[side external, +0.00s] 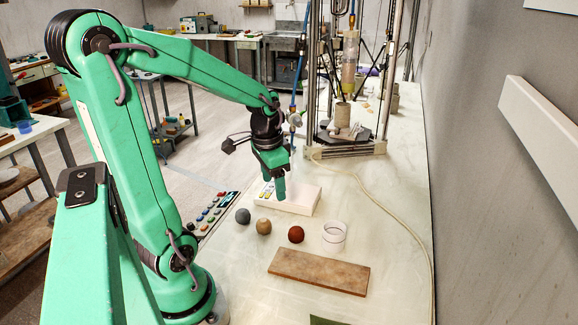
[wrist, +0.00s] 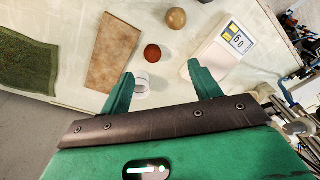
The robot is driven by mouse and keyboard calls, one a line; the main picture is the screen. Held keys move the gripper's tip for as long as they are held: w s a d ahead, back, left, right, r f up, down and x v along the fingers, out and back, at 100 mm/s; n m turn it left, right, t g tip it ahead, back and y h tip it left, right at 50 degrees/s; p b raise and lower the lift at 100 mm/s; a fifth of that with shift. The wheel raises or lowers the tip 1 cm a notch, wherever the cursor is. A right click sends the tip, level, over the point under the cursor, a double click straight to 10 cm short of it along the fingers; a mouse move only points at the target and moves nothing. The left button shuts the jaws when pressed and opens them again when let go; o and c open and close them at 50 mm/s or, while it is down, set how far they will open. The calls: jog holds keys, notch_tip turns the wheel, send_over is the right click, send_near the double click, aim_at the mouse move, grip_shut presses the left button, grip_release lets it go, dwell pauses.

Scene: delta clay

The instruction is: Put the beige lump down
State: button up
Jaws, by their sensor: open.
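The beige lump (side external: 264,226) is a round ball resting on the pale table, between a blue-grey lump (side external: 243,216) and a red-brown lump (side external: 296,234). In the wrist view the beige lump (wrist: 176,18) lies at the top, beyond the fingertips. My gripper (side external: 280,192) is above the table, close to the white scale and behind the row of lumps. In the wrist view my gripper (wrist: 160,70) has its two green fingers spread apart, with nothing held between them. The beige lump is apart from the fingers.
A white scale (wrist: 212,48) with a display stands beside the lumps. A white ring-shaped cup (side external: 334,234) stands right of the red-brown lump. A brown board (side external: 318,270) lies in front. A green mat (wrist: 25,55) lies beyond the board. A tall printer-like frame (side external: 345,149) stands behind.

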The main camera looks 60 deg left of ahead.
jog(key=s+d+r+t, duration=0.2)
jog(key=d+r, duration=0.2)
jog(key=d, duration=0.2)
jog(key=s+d+r+t, duration=0.1)
jog(key=d+r+t, duration=0.1)
jog(key=d+r, duration=0.2)
jog(key=d, duration=0.3)
jog(key=shift+s+d+h, duration=0.3)
jog(key=shift+s, duration=0.05)
